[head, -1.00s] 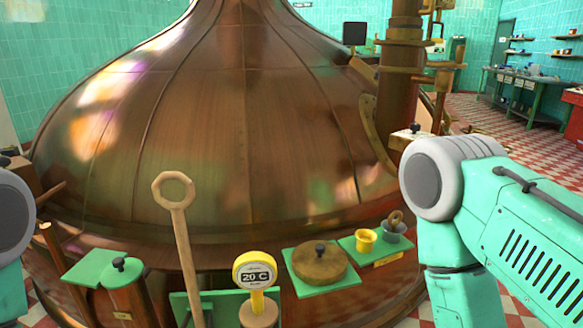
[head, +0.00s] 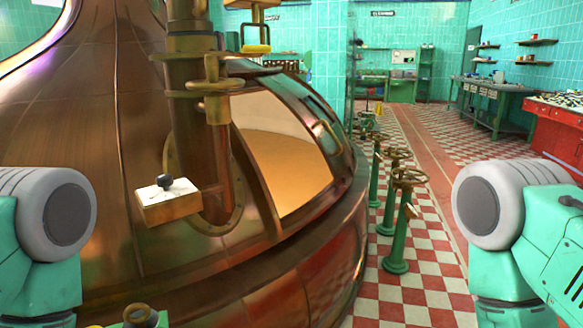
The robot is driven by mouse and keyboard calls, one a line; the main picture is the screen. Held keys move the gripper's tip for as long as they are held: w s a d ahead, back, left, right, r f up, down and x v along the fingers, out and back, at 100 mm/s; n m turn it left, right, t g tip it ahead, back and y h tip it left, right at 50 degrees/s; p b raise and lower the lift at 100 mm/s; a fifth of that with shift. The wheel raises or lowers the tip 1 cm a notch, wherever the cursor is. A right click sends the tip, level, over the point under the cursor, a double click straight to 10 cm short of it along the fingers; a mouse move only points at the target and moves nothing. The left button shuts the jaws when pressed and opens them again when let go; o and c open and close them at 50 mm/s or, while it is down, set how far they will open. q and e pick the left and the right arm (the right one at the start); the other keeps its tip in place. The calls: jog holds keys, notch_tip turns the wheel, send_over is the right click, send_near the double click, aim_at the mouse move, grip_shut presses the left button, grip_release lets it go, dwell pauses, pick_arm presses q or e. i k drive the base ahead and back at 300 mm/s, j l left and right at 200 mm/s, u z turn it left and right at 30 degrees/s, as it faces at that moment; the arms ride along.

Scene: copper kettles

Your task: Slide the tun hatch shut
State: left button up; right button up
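The copper tun (head: 110,110) fills the left and middle of the head view. A large hatch opening (head: 285,155) in its right side stands open, showing a pale amber inside. The hatch panel (head: 312,103) appears to sit to the right of the opening, with a curved brass handle (head: 328,136) near its lower edge. Both of my arms show only by their upper parts at the left and right picture edges. Neither gripper is in view.
A copper pipe (head: 190,110) and a small box with a black knob (head: 167,198) stand left of the opening. Green valve posts with handwheels (head: 398,230) line the tun's right. Checkered floor (head: 440,210) is open beyond them. A red console (head: 560,130) is far right.

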aim_at(293, 94)
jog(key=i+l, duration=0.4)
jog(key=l, duration=0.15)
jog(key=i+l, duration=0.4)
jog(key=i+l+u, duration=0.15)
jog(key=u, duration=0.3)
jog(key=i+l+u, duration=0.1)
jog(key=l+u, duration=0.3)
jog(key=i+l+u, duration=0.1)
jog(key=u, duration=0.35)
jog(key=i+l+u, duration=0.15)
jog(key=l, duration=0.85)
jog(key=i+l+u, duration=0.2)
jog(key=l, duration=0.85)
jog(key=l+u, duration=0.15)
jog(key=l, duration=0.9)
jog(key=i, duration=0.05)
